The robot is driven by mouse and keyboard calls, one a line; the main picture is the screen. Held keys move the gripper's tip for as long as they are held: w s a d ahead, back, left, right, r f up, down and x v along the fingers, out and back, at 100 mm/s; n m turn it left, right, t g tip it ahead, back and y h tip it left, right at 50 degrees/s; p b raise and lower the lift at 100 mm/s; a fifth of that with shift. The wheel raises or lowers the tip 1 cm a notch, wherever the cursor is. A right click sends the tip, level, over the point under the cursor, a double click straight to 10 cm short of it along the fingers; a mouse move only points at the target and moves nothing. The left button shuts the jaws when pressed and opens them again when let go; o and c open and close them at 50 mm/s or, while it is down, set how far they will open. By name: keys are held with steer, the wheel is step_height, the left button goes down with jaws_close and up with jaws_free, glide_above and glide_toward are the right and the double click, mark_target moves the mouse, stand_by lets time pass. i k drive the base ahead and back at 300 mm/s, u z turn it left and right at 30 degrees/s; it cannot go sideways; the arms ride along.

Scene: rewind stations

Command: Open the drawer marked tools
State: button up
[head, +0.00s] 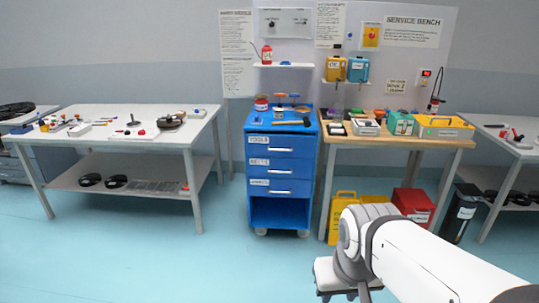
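The blue drawer cabinet (265,210) stands in the middle on castors, between two tables. Its top drawer, marked TOOLS (283,146), is shut flush and has a pale bar handle across its front. Two more labelled drawers (282,168) sit below it, both shut, above an open bay at the bottom. My white arm reaches in from the lower right, and its jointed end is at the bottom edge, apart from the cabinet. The fingers of my gripper do not show.
A white table (183,140) with small parts stands at left. A wooden service bench (395,142) with boxes adjoins the cabinet at right. Yellow (338,225) and red (415,203) bins stand beneath it. Tools and a red can lie on the cabinet top. The floor before the cabinet is clear.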

mark_target(284, 144)
steer(key=u, duration=0.45)
steer(key=i, duration=1.95)
steer(key=z, duration=0.65)
steer(key=k, duration=0.65)
steer(key=z, duration=0.2)
steer(key=i, duration=0.7)
steer(key=u, duration=0.15)
